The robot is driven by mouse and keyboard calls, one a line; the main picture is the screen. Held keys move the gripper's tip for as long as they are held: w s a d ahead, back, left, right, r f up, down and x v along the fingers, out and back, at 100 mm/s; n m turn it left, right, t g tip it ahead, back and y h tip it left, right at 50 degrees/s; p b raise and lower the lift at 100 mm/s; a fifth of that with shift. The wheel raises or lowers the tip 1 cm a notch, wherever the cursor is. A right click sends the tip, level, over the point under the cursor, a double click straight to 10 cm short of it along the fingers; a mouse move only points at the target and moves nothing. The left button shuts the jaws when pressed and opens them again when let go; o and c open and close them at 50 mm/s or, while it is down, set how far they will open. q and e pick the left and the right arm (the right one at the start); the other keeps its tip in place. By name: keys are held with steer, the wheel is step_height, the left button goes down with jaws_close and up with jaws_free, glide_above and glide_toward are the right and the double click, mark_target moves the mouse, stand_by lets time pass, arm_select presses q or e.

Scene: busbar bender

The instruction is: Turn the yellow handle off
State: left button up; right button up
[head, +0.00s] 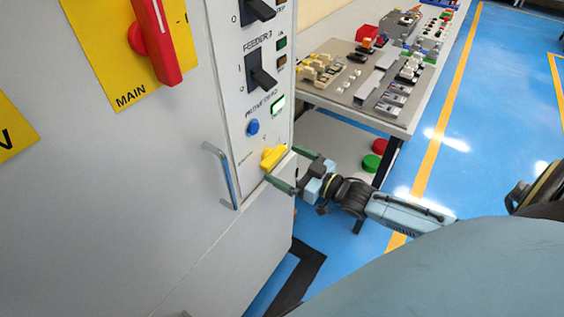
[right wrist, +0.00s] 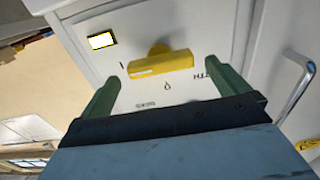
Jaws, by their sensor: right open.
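The yellow handle (head: 273,157) is a small rotary knob low on the white switch panel of the grey cabinet. In the right wrist view the yellow handle (right wrist: 160,64) lies nearly level, its white-marked end toward a printed "I"; a "0" mark shows just below it. My right gripper (head: 281,164) is open, with its green fingers either side of the handle. In the right wrist view the gripper (right wrist: 168,75) shows a gap between each finger and the handle; contact is not visible. My left gripper is not in view.
A metal door pull (head: 222,176) stands out left of the panel. A blue button (head: 253,127) and a lit green indicator (head: 277,106) sit above the handle. A large red main switch (head: 155,42) is higher left. A parts table (head: 395,128) stands behind my right arm.

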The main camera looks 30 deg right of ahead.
steer(key=shift+x, duration=1.1)
steer(key=c, duration=0.9)
